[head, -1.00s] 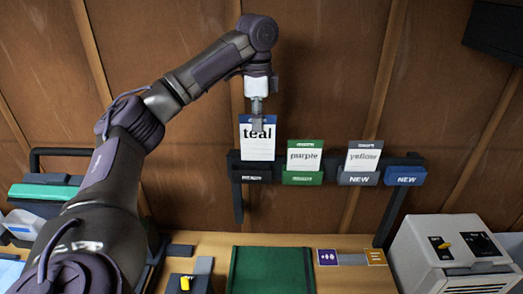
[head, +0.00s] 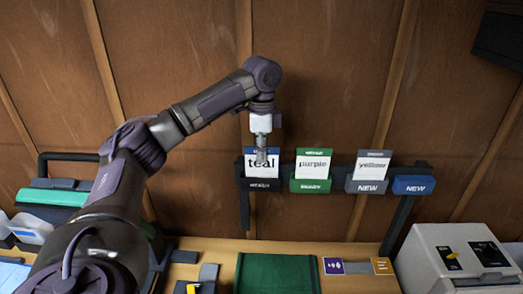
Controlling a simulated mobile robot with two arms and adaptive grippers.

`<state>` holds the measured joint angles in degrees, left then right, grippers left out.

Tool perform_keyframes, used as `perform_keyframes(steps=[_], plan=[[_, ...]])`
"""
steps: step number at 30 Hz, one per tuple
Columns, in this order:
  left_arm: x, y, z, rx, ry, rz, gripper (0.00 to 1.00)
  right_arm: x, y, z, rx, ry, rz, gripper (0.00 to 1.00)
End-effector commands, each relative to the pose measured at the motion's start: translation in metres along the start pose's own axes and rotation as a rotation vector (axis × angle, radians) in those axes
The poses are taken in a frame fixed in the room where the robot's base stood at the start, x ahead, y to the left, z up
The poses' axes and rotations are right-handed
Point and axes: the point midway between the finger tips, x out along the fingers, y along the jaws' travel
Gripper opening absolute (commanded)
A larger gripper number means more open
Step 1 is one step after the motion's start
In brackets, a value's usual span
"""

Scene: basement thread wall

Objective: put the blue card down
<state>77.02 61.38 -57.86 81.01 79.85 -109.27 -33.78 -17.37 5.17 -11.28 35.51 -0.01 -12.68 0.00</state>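The blue card (head: 277,171) has a white face with the word "teal" and a blue top band. It stands upright in the dark leftmost pocket (head: 260,185) of the wall rack, its lower part hidden behind the pocket front. My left gripper (head: 262,160) points down at the card's top edge, seen edge-on. Its fingers are shut on the card and cover part of the word. My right gripper is not in view.
The rack (head: 340,170) also has a green pocket (head: 310,186) with a "purple" card, a grey pocket (head: 366,187) with a "yellow" card, and an empty blue pocket (head: 413,185). A green mat (head: 277,274) and a pale machine (head: 450,262) are below.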

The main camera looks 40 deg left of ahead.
Motion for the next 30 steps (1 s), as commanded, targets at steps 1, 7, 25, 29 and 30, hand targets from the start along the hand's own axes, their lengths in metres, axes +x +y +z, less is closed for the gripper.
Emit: perform_keyframes(steps=[1,7,25,29,30], plan=[[0.000,0.000,0.000,0.000,0.000,0.000,0.21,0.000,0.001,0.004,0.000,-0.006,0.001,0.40],[0.000,0.000,0.000,0.000,0.000,0.000,0.31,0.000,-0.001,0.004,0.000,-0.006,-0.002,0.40],[-0.077,-0.001,0.000,0.000,0.002,-0.005,0.31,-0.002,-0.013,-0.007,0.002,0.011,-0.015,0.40],[-0.094,0.000,-0.001,0.001,0.002,-0.005,0.31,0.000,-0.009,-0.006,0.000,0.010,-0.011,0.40],[-0.099,0.000,0.000,0.000,0.002,-0.005,0.31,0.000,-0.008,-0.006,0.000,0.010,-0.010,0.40]])
